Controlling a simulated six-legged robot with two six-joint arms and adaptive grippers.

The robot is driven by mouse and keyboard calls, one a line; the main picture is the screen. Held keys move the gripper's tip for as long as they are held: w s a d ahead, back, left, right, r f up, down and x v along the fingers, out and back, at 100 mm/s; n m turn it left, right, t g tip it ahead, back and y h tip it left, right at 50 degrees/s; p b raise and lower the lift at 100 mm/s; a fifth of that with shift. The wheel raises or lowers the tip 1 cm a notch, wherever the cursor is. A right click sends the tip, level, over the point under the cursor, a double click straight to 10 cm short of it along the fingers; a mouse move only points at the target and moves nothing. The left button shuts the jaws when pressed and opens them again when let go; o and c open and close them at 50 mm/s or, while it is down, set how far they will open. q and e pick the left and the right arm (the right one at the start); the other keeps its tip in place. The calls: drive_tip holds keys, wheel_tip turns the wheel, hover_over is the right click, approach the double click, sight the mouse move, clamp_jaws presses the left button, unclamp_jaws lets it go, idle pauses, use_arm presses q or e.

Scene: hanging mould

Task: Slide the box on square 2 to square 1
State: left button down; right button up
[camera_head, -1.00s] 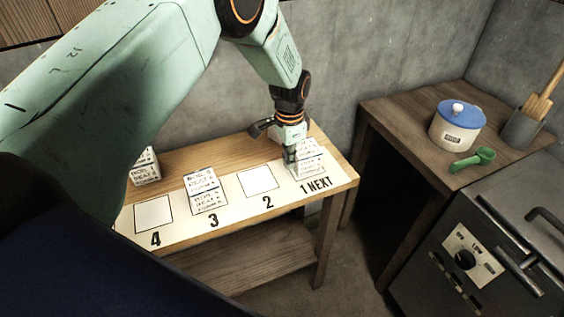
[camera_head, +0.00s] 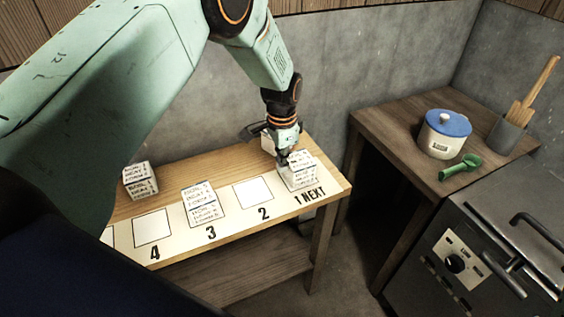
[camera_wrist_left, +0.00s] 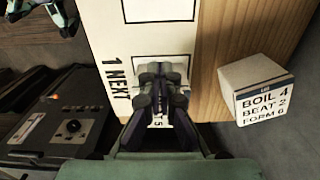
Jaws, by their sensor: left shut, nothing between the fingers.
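A white box with printed lines (camera_head: 297,173) stands on square 1, marked "1 NEXT", at the right end of the number strip. Square 2 (camera_head: 253,193) is bare. My left gripper (camera_head: 284,159) is shut and empty, its fingertips at the upper left of the box on square 1. I cannot tell whether they touch it. In the left wrist view the gripper (camera_wrist_left: 160,95) hides most of that box. Another white box (camera_head: 203,206) stands on square 3.
A box (camera_head: 140,180) stands behind the strip at left. Another white box (camera_head: 268,143), partly hidden, is behind my left gripper; a box reading "BOIL 4" (camera_wrist_left: 258,85) shows in the wrist view. A side table holds a blue-lidded pot (camera_head: 446,134) and green scoop (camera_head: 460,167).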

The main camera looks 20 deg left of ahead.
wheel_tip(320, 180, up, 6)
drive_tip(key=p, duration=0.5)
drive_tip(key=shift+w+a, duration=0.2)
drive_tip(key=shift+a, duration=0.1)
